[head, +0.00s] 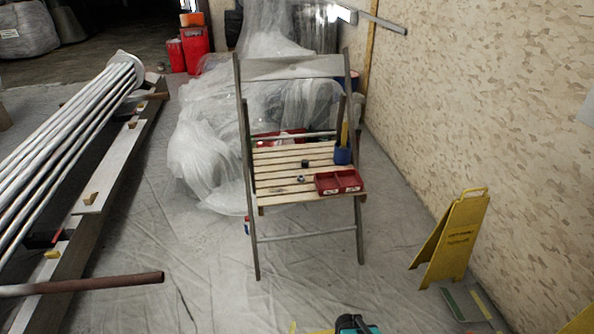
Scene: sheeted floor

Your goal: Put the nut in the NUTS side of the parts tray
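The red parts tray (339,190) sits on the front right of the slatted seat of a folding chair (275,197). It has two compartments side by side, with small light labels on its front that are too small to read. A small grey piece (300,179), which looks like the nut, lies on the slats just left of the tray, apart from it. A small dark piece (305,164) stands farther back on the seat. My gripper is not in view.
A blue cup (343,156) with a yellow item stands behind the tray. The chair's backrest and side frames rise around the seat. A yellow floor sign (452,240) stands at right, metal pipes (70,150) at left. Sheeted floor before the chair is mostly clear; a teal-and-black object (355,325) shows below.

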